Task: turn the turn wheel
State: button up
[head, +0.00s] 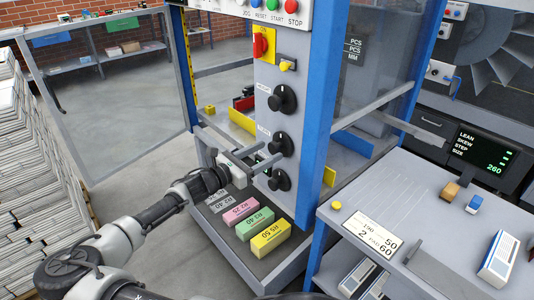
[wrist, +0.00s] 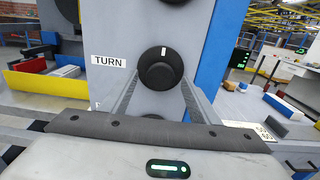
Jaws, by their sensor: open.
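The turn wheel is a round black knob (wrist: 160,70) with a white mark at its top, beside a white TURN label (wrist: 109,61) in the wrist view. In the head view it appears to be the middle black knob (head: 280,145) on the grey panel. My gripper (head: 262,155) is open in front of the panel. In the wrist view its two grey fingers (wrist: 159,82) reach toward the knob, one on each side. I cannot tell whether they touch it; no grip on it shows.
Other black knobs sit above (head: 282,98) and below (head: 279,180). A red switch (head: 262,43) and a yellow button (head: 288,65) are higher up. A blue post (head: 318,110) stands right of the panel. Coloured blocks (head: 255,223) lie below. An open clear door (head: 115,95) stands left.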

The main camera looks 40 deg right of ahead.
jog(key=shift+d, duration=0.45)
jog(key=shift+c, duration=0.3)
jog(key=c, duration=1)
